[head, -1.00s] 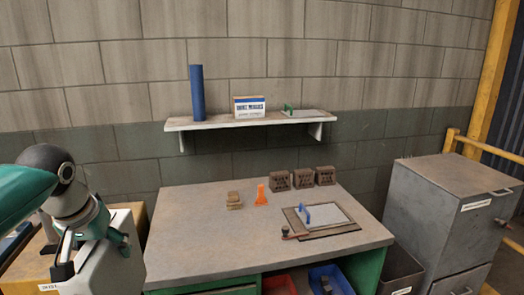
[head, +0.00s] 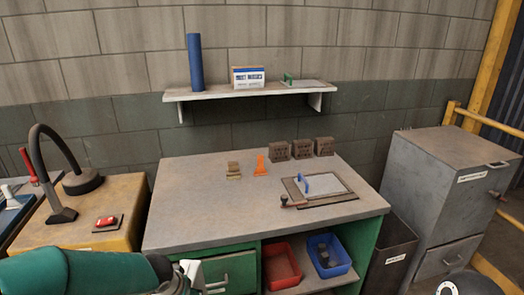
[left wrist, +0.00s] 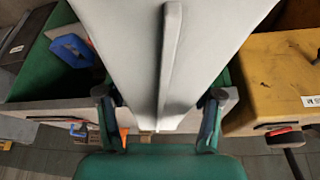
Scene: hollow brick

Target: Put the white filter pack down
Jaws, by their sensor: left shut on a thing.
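The white filter pack (left wrist: 135,45) fills the upper middle of the left wrist view, a pale panel with a raised ridge down its middle. My left gripper (left wrist: 160,105) is shut on it, one dark finger at each side. In the head view, my teal left arm lies along the bottom left edge, in front of the workbench (head: 200,218). A small pale part shows at its end; I cannot tell whether it is gripper or pack. What lies under the pack is hidden. My right gripper is not in view.
The bench's front left top is clear. Tan blocks (head: 233,171), an orange object (head: 260,166), dark bricks (head: 302,149) and a board (head: 325,188) stand behind. Below are red (head: 281,268) and blue (head: 330,256) bins. A yellow cabinet (head: 95,235) stands left, a grey cabinet (head: 440,180) right.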

